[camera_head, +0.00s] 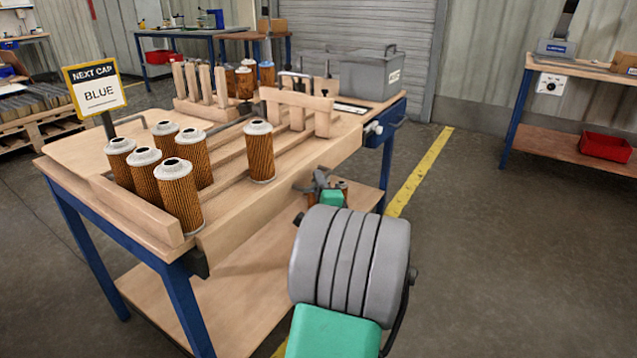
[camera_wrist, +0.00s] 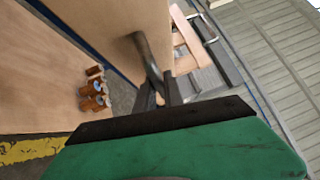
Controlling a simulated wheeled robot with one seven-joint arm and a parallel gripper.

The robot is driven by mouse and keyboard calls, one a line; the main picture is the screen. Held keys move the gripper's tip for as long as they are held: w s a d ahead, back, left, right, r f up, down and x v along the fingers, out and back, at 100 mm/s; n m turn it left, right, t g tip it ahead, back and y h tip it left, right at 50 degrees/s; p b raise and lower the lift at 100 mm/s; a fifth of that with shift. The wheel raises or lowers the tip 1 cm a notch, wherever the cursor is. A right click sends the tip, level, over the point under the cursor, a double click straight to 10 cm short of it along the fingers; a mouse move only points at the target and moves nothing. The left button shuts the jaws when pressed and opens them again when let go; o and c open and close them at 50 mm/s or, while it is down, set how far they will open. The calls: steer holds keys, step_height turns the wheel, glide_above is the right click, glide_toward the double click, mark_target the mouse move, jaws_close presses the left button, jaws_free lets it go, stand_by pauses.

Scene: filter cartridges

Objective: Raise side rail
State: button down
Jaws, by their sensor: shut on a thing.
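A long wooden side rail (camera_head: 285,185) forms the near right side of the workbench, with its upper edge about level with the top. In the wrist view a curved grey metal handle (camera_wrist: 149,55) comes off a wooden face (camera_wrist: 105,22), which looks like this rail. My gripper (camera_head: 320,187) is low beside the bench. In the wrist view its dark fingers (camera_wrist: 160,97) are closed around the lower end of the handle. The fingertips' exact contact is partly hidden. In the head view my wrist hides part of the handle area.
Several pleated orange cartridges (camera_head: 180,195) with white caps stand on the bench; one cartridge (camera_head: 259,152) stands close behind the rail. A sign (camera_head: 96,88) reads "NEXT CAP BLUE". A grey box (camera_head: 370,75) stands at the back. More cartridges (camera_wrist: 95,90) sit on the lower shelf. Floor at right is clear.

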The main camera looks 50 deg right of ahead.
steer(key=shift+r, duration=0.1)
step_height(320, 180, up, 6)
steer(key=p, duration=0.5)
steer(key=shift+f, duration=0.2)
steer(key=c, duration=1.6)
jaws_free()
steer(key=shift+o, duration=0.7)
steer(key=shift+f, duration=0.1)
